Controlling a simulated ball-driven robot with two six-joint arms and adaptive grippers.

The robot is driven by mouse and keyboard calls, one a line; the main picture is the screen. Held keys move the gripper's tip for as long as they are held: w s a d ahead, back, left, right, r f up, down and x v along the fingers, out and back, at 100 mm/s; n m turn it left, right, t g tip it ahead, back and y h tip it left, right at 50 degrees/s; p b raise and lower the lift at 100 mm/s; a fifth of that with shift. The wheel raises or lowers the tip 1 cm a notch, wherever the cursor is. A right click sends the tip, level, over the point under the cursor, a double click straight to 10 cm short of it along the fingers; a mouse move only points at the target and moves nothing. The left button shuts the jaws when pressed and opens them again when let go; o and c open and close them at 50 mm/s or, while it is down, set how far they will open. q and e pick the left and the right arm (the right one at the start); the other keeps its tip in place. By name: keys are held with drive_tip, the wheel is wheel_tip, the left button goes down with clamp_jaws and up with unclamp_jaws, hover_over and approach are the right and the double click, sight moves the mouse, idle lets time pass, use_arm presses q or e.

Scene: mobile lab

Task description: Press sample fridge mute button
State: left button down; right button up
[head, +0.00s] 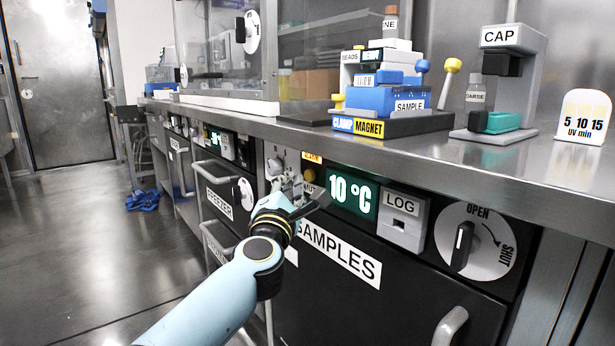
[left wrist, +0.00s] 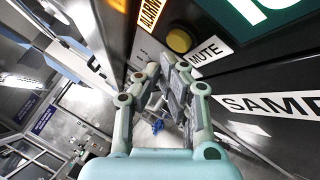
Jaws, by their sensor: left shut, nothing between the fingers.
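The sample fridge (head: 400,270) is a black front under the steel counter, with a SAMPLES label and a green 10 °C display (head: 351,193). The mute button is a round yellow knob (head: 309,175) under the orange ALARM label, left of the display. In the left wrist view the mute button (left wrist: 179,40) sits beside the MUTE label, just beyond my fingertips. My left gripper (head: 284,172) is shut and empty, close to the panel and left of the button. Its fingers (left wrist: 161,64) appear apart from the button. My right gripper is not in view.
A LOG box (head: 403,219) and an OPEN/SHUT dial (head: 473,241) are right of the display. The freezer (head: 219,203) with handles is to the left. The counter (head: 440,152) overhangs the panel and bears labelled blocks. Open floor lies left.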

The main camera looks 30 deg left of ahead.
use_arm(q)
drive_tip(key=shift+w+d, duration=0.15)
drive_tip(key=shift+w, duration=0.1)
drive_tip(key=shift+w+d, duration=0.15)
drive_tip(key=shift+w, duration=0.35)
idle(0.7)
drive_tip(key=shift+s, duration=0.15)
drive_tip(key=shift+s+a, duration=0.3)
drive_tip(key=shift+s, duration=0.45)
drive_tip(key=s, duration=0.1)
drive_tip(key=s+a+p, duration=0.1)
drive_tip(key=s, duration=0.1)
drive_tip(key=s+a, duration=0.1)
drive_tip(key=shift+s+p, duration=0.3)
idle(0.8)
